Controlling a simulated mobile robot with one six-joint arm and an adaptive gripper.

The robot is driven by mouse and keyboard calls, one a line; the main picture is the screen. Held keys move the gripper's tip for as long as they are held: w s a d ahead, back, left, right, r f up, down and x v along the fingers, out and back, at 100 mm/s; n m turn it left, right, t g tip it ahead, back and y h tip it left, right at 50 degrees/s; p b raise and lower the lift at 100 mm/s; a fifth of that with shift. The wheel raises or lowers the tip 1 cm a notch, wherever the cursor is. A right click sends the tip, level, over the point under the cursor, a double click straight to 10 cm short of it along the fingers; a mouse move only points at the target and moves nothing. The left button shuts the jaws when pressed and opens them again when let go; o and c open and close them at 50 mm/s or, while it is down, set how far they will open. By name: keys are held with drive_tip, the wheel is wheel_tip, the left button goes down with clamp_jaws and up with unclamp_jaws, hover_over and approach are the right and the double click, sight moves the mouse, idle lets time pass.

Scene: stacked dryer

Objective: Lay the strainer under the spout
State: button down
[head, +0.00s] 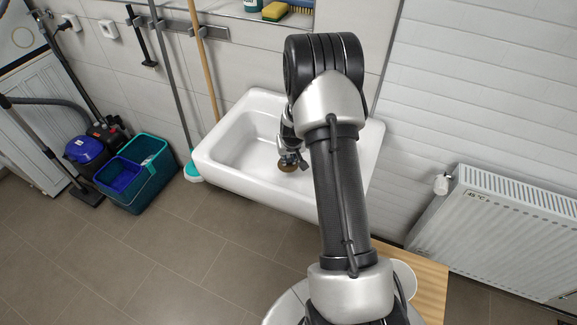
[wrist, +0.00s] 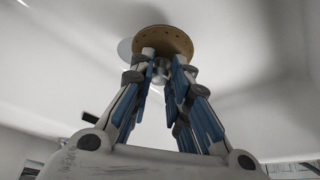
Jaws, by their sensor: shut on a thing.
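The strainer is a round brown disc with small holes (wrist: 163,40). My gripper (wrist: 162,68) is shut on a small grey stub at its centre. In the head view my gripper (head: 289,157) reaches down into the white sink (head: 215,150), and the strainer (head: 287,167) shows below its fingertips, inside the basin. I cannot tell whether the strainer touches the basin floor. No spout can be made out; my arm covers the right part of the sink and the wall behind it.
A wooden-handled tool (head: 206,62) and a grey-handled one lean left of the sink. A teal bucket (head: 150,188) with a blue inner tub stands on the floor at left. A radiator (head: 510,230) is at right.

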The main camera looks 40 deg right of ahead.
sight(289, 163)
drive_tip(key=shift+f+b, duration=0.7)
drive_tip(key=shift+f, duration=1.15)
drive_tip(key=shift+f, duration=0.2)
drive_tip(key=c, duration=1.5)
unclamp_jaws()
